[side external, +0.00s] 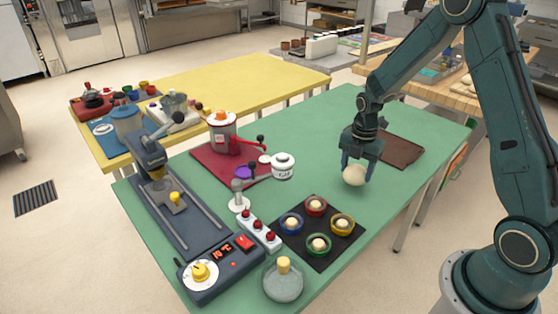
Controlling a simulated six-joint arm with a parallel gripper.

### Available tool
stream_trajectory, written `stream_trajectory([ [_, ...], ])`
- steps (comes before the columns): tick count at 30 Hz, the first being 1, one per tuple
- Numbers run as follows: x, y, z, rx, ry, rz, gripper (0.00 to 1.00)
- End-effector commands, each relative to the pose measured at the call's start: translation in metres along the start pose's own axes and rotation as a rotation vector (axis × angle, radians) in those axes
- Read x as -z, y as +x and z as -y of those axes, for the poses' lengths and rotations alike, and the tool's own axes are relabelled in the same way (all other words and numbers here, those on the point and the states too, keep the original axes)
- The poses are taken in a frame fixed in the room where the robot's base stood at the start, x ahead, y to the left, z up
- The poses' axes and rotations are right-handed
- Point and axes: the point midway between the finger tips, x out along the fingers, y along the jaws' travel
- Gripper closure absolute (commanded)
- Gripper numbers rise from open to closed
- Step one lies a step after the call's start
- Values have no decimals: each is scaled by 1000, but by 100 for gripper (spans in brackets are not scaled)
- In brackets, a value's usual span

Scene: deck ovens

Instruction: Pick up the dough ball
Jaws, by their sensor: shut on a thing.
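A pale cream dough ball (354,175) is held between the fingers of my gripper (356,172), on the right part of the green table (312,129). My gripper points down and is shut on the ball. The ball looks to be at or slightly above the table top; I cannot tell whether it touches. More pale balls sit in coloured rings, blue (291,223), red (315,205), yellow (342,224) and green (318,245), on a black mat (320,262) in front of the gripper.
A brown board (402,150) lies right of my gripper. A grey press (165,200) and a round flask (283,284) stand at the front left. The table's back middle is clear.

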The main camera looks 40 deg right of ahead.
Motion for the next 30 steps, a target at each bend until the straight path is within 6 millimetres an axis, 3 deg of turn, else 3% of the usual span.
stream_trajectory([
  [21, 0, -142, -1, -3, 0, 2, 64],
  [30, 0, -172, 0, -1, 0, 1, 64],
])
